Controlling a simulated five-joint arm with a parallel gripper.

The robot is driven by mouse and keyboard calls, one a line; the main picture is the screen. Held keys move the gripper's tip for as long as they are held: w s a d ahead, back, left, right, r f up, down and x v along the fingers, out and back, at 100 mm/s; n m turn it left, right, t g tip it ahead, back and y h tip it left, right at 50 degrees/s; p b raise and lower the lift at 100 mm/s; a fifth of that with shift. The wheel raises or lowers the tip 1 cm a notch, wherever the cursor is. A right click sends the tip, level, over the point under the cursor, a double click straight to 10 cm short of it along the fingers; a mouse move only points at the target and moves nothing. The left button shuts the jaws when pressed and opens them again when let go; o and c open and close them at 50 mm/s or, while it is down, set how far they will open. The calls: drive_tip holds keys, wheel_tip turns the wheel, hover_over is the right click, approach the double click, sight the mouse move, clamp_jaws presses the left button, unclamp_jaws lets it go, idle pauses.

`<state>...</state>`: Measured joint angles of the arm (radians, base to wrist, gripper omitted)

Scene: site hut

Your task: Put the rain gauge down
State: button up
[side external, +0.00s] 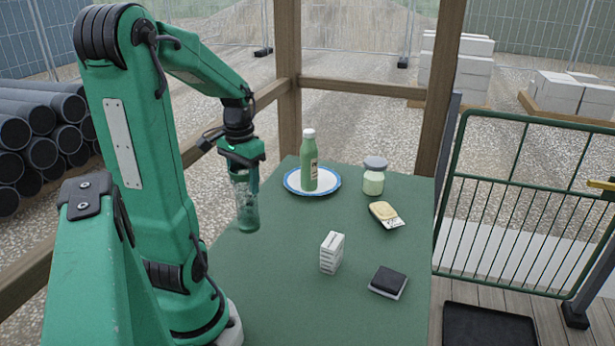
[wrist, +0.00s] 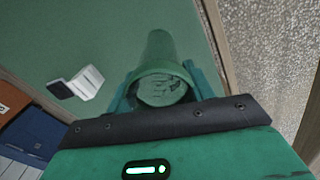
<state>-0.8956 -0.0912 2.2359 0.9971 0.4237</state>
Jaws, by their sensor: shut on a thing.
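The rain gauge (side external: 247,208) is a clear, greenish upright cylinder near the left edge of the green table (side external: 275,290). My gripper (side external: 243,172) is shut around its upper part from above. In the wrist view the gauge's open round rim (wrist: 160,88) shows between my two fingers (wrist: 162,92). Its base appears at or just over the tabletop; I cannot tell whether it touches.
A green bottle (side external: 309,165) stands on a blue-rimmed plate (side external: 292,183). A lidded jar (side external: 373,178), a yellowish-topped pack (side external: 384,213), a white box (side external: 332,253) and a black-topped block (side external: 388,282) stand to the right. The table's front left is clear.

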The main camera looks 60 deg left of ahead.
sight(241, 195)
drive_tip(key=shift+s+a+f, duration=0.2)
drive_tip(key=shift+a+f, duration=0.1)
drive_tip(key=shift+a, duration=0.15)
drive_tip(key=shift+s+a+f, duration=0.15)
drive_tip(key=shift+a+f, duration=0.1)
drive_tip(key=shift+a, duration=0.15)
drive_tip(key=shift+f, duration=2.2)
drive_tip(key=o, duration=1.2)
drive_tip(key=shift+r, duration=0.15)
wheel_tip(241, 195, up, 12)
drive_tip(key=shift+r, duration=0.1)
